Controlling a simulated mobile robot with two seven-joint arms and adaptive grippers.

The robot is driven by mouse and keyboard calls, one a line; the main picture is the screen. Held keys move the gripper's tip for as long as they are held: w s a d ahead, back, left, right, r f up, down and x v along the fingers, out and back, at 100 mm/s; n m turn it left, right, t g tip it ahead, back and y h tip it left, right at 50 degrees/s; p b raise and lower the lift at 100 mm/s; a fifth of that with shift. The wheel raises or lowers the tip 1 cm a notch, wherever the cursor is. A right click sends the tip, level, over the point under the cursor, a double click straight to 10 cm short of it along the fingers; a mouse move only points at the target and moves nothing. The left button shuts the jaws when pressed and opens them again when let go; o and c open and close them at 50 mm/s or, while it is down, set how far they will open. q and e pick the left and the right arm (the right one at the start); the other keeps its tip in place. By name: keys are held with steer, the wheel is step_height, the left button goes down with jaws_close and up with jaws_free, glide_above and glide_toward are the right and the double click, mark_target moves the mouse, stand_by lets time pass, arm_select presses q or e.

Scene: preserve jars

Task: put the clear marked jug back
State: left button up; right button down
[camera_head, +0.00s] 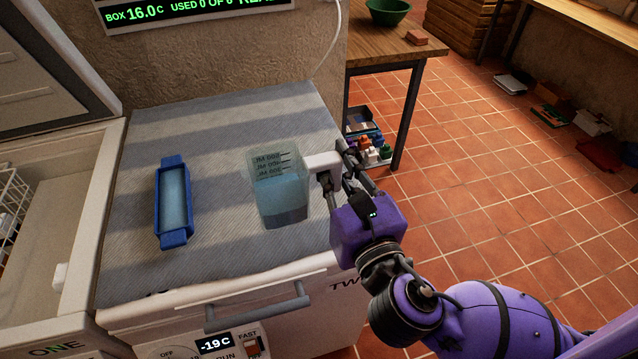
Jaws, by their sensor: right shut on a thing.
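The clear marked jug (279,187) is upright at the right part of the grey cloth-like top of a white chest. It has dark volume marks near its rim and bluish liquid inside. Its white handle (321,162) points right. My right gripper (337,178) is shut on the handle from the right side. I cannot tell whether the jug's base rests on the top or is slightly raised. My left gripper is not in view.
A blue tray (173,203) with pale blue content lies left of the jug. An open chest (75,215) with a wire basket is at the left. A wooden table (385,45) with a green bowl (388,11) stands behind right. The cloth between tray and jug is clear.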

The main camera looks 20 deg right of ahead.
steer(key=w+d+f, duration=0.1)
steer(key=w+f, duration=0.2)
steer(key=w+d+f+b, duration=0.1)
steer(key=w+d+f, duration=0.1)
steer(key=w+f, duration=0.2)
steer(key=w+d+f, duration=0.2)
steer(key=w+f, duration=0.2)
steer(key=shift+f+b, duration=0.1)
steer(key=shift+b, duration=0.2)
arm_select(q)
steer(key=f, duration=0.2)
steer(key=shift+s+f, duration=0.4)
arm_select(e)
steer(key=shift+f, duration=0.35)
steer(key=shift+f, duration=0.1)
steer(key=c, duration=1.6)
jaws_free()
steer(key=shift+f, duration=0.1)
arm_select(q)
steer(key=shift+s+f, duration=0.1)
